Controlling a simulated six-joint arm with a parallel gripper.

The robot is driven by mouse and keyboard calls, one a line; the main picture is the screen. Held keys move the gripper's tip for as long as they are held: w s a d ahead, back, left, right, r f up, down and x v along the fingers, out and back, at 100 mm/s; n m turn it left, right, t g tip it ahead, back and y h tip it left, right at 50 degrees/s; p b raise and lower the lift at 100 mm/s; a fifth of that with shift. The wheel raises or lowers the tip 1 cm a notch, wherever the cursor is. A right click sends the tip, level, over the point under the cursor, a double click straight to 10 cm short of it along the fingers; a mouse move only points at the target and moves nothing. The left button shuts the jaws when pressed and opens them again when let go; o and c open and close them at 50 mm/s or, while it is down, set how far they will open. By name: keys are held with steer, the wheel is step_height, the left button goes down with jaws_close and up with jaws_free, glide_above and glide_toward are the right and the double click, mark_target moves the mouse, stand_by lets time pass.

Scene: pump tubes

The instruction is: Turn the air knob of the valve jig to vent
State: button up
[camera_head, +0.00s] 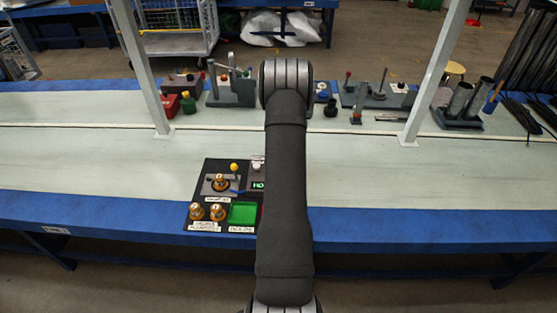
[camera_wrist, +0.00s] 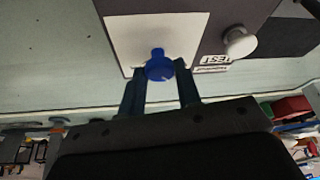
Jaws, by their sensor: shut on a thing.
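In the wrist view, a blue knob (camera_wrist: 160,70) with a small tab sits on a white square plate (camera_wrist: 125,35) on a grey box face. The tab points toward the top of that picture. My gripper (camera_wrist: 159,74) has one finger on each side of the knob and is shut on it. The black jig board (camera_head: 193,190) lies near the table's front edge in the head view. My arm covers its right part there, and hides my gripper and the blue knob. I cannot read the knob's position marks.
A white round knob (camera_wrist: 240,42) stands beside the plate, near an upside-down label. The board also carries brass fittings (camera_head: 219,183), a yellow knob (camera_head: 234,167) and a green tray (camera_head: 243,212).

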steer(key=shift+n+y, duration=0.3)
steer(key=shift+n, duration=0.5)
steer(key=o, duration=0.9)
steer(key=shift+o, duration=0.2)
steer(key=shift+r, duration=0.1)
steer(key=v, duration=1.7)
steer(key=x, duration=1.7)
